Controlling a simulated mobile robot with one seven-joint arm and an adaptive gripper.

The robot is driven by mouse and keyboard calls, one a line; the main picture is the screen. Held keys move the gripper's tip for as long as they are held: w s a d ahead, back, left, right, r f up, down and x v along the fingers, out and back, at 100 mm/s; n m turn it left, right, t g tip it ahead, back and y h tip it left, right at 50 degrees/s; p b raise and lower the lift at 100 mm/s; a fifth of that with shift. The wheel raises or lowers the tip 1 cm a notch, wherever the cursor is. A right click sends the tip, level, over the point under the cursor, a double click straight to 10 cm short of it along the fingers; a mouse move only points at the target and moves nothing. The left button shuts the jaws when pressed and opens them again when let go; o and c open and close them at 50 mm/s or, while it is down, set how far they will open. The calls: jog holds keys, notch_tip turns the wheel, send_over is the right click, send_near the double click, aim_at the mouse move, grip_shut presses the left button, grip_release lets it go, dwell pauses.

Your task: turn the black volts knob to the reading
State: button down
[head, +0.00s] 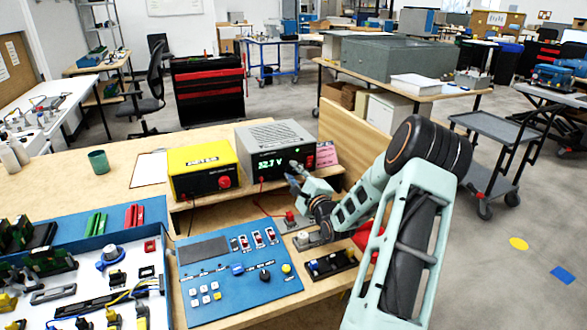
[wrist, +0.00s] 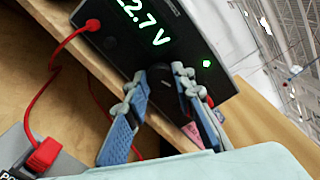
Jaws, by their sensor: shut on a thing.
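The grey power supply (head: 275,137) stands on the raised shelf, its black front facing me. Its green display (head: 271,162) ends in "2.7 V"; it also shows in the wrist view (wrist: 143,18), where the first digit is cut by the frame edge. My gripper (head: 297,174) is at the right part of that front. In the wrist view my gripper (wrist: 172,74) has its two blue fingers on either side of the black volts knob (wrist: 172,90), shut on it. The fingers partly hide the knob, and its pointer cannot be seen.
A yellow meter (head: 200,160) stands left of the supply. A pink note (head: 327,155), too small to read, is at its right. A red lead (wrist: 45,90) runs from the supply's front down to a red plug (wrist: 44,154). A blue control panel (head: 215,300) lies in front.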

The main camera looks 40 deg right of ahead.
jog(key=shift+m+p, duration=0.5)
jog(key=shift+m, duration=0.5)
jog(key=c, duration=1.6)
grip_release()
jog(key=shift+s, duration=0.1)
jog(key=v, duration=1.2)
